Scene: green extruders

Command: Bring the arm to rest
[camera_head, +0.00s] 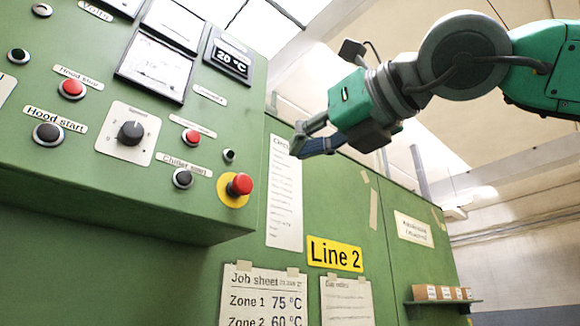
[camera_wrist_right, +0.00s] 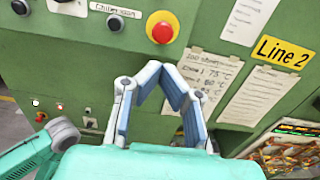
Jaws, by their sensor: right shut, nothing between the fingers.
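My right arm comes in from the right in the head view, its teal links bent above the green cabinet's right part. My right gripper (camera_head: 296,146) is shut and empty, pointing left towards the control panel, with its tips to the right of the red emergency button (camera_head: 239,185). In the wrist view the gripper (camera_wrist_right: 143,75) shows its blue-padded fingers brought together below the red button (camera_wrist_right: 162,32). The fingers appear apart from the panel. My left gripper is not in the head view; a teal arm part shows at the lower left of the wrist view.
The green control panel (camera_head: 85,170) juts out on the left with a selector knob (camera_head: 131,132) and several buttons. Paper sheets and a yellow Line 2 sign (camera_head: 334,254) are on the cabinet. A small shelf with boxes (camera_head: 441,292) is at the lower right.

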